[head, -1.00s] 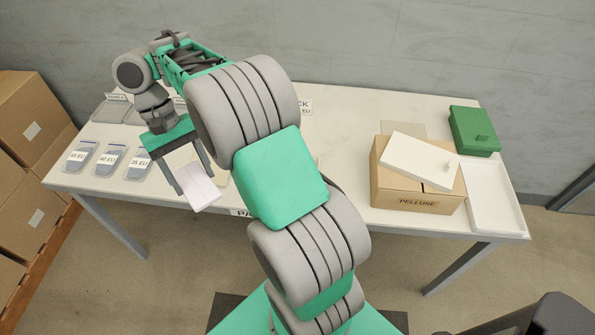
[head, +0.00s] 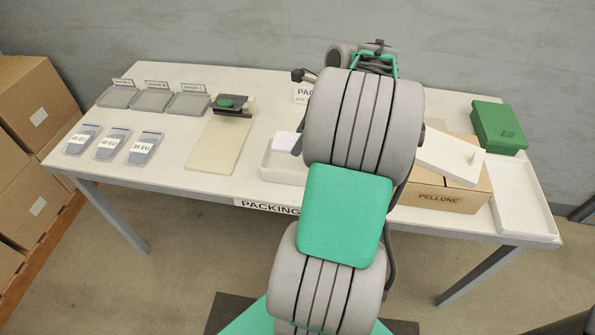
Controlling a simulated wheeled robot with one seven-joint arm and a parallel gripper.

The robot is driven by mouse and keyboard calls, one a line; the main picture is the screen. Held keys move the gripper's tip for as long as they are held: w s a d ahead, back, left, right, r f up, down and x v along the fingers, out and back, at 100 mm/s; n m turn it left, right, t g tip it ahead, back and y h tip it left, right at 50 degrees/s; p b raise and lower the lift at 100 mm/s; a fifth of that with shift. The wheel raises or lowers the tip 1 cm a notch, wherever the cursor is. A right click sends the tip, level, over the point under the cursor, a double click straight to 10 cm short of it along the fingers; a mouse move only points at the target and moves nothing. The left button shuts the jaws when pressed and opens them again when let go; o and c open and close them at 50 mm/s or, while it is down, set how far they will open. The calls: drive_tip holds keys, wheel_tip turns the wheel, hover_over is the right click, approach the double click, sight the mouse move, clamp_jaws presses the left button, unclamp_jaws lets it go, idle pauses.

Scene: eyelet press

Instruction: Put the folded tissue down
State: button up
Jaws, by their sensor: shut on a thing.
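The folded tissue (head: 285,141) is white, and only a part of it shows to the left of my arm. My gripper (head: 298,146) is mostly hidden behind my own arm links; a bit of one grey finger shows at the tissue's right side. It is shut on the tissue. The tissue appears over or inside the back of a white open tray (head: 281,173) near the table's front edge, above the PACKING label. I cannot tell whether the tissue touches the tray.
A press with a green pad (head: 228,101) and a beige board (head: 217,148) stands left of the tray. Labelled grey trays (head: 152,101) and pouches (head: 111,145) lie further left. At right are a PELLUNE carton (head: 440,195), a white lid (head: 448,155), a green box (head: 499,127) and a white tray (head: 522,200).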

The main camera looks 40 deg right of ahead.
sight(296, 168)
wheel_tip(296, 168, down, 10)
drive_tip(key=shift+r+b, duration=0.25)
drive_tip(key=shift+b, duration=0.75)
drive_tip(key=shift+f, duration=0.1)
drive_tip(key=o, duration=1)
